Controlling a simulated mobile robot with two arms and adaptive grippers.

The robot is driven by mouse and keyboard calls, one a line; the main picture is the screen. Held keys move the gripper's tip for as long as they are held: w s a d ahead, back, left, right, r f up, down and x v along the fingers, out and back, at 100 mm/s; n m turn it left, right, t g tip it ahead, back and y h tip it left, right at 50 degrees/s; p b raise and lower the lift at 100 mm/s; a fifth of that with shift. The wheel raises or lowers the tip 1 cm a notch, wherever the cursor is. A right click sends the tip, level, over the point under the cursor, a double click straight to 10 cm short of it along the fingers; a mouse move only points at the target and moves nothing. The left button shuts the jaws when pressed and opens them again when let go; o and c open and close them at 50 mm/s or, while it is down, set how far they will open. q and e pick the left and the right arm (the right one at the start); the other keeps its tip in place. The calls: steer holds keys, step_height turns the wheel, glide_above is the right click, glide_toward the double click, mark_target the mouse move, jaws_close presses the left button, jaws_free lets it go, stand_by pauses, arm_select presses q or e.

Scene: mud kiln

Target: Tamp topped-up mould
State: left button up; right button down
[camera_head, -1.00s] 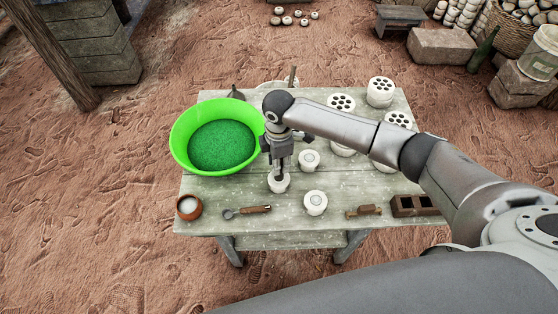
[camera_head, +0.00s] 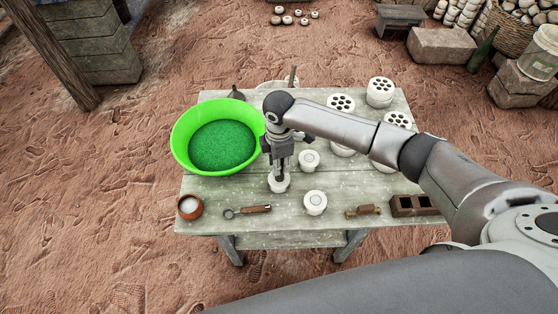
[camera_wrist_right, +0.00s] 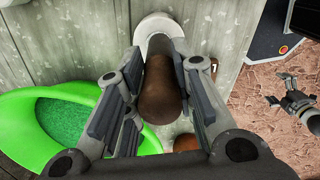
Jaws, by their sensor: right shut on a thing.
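My right gripper (camera_head: 280,170) is shut on a brown, rounded tamper (camera_wrist_right: 160,90), which fills the gap between its fingers in the right wrist view. The gripper points down over a small white mould (camera_head: 278,186) near the table's middle front. The mould also shows beyond the tamper in the wrist view (camera_wrist_right: 158,24). The tamper's lower end is hidden, so I cannot tell how it meets the mould's filling. Two other white moulds with grey tops (camera_head: 309,160) (camera_head: 315,202) stand to the right. My left gripper (camera_wrist_right: 276,90) shows small at the wrist view's right, fingers apart and empty.
A green basin (camera_head: 178,150) of green grains stands left on the table (camera_head: 225,188). A clay pot (camera_head: 190,207), a wooden-handled tool (camera_head: 250,210), another small tool (camera_head: 363,211) and a brown two-hole block (camera_head: 413,205) line the front. White perforated cylinders (camera_head: 380,92) stand back right.

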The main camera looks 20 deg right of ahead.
steer(key=shift+r+p, duration=3.75)
steer(key=shift+r, duration=0.2)
